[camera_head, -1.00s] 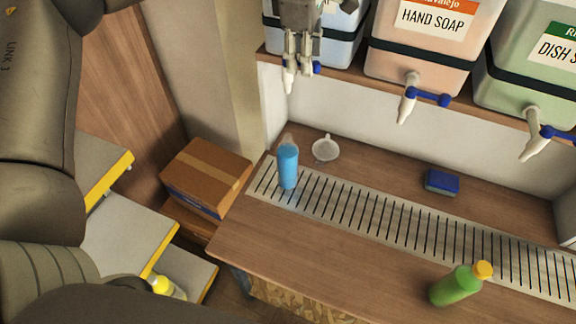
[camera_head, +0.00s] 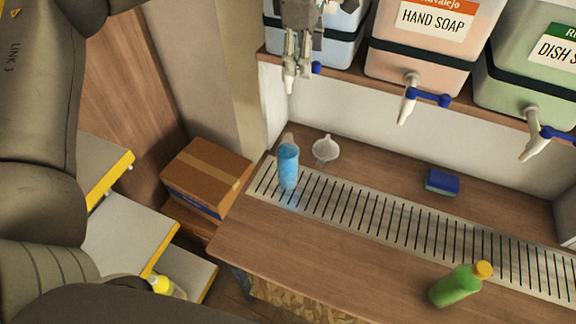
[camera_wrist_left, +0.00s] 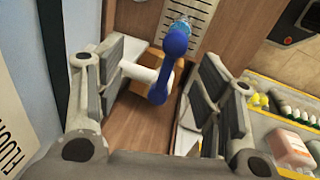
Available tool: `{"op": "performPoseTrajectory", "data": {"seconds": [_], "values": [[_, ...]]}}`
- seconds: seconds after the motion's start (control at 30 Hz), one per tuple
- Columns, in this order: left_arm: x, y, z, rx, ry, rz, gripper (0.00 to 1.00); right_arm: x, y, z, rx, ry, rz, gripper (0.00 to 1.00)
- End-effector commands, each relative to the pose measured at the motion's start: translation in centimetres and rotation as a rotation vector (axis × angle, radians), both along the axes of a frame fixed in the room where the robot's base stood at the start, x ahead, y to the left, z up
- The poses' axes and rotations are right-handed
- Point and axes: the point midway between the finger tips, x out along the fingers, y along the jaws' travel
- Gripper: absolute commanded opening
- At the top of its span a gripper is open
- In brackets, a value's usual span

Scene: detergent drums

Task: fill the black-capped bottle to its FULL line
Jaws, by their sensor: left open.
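A bottle (camera_head: 288,167) with blue contents stands upright on the slotted drain grate, below the leftmost drum's tap. Its neck looks clear and pale; I see no black cap on it. A bluish patch shows on the grate at its foot. My left gripper (camera_head: 298,80) is at that tap, in front of the leftmost drum (camera_head: 338,52). In the left wrist view the tap's blue lever (camera_wrist_left: 172,62) and white body (camera_wrist_left: 138,72) lie between my open fingers. A bit of bright blue (camera_wrist_left: 181,25) shows beyond the lever. My right gripper is out of view.
A white funnel (camera_head: 325,149) lies behind the bottle. The hand soap drum (camera_head: 430,55) and dish soap drum (camera_head: 530,95) share the shelf. A carton (camera_head: 205,175) stands left.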

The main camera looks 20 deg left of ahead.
Motion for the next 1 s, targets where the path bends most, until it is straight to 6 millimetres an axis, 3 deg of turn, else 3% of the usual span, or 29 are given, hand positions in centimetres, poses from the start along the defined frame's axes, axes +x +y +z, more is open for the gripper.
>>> {"op": "performPoseTrajectory", "data": {"seconds": [0.73,1.0], "values": [[-0.5,0.0,4.2,-0.001,-0.001,0.001,0.62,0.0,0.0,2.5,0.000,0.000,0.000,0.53],[-0.6,0.0,4.4,0.000,0.000,0.001,0.62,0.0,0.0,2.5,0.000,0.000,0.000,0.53]]}}
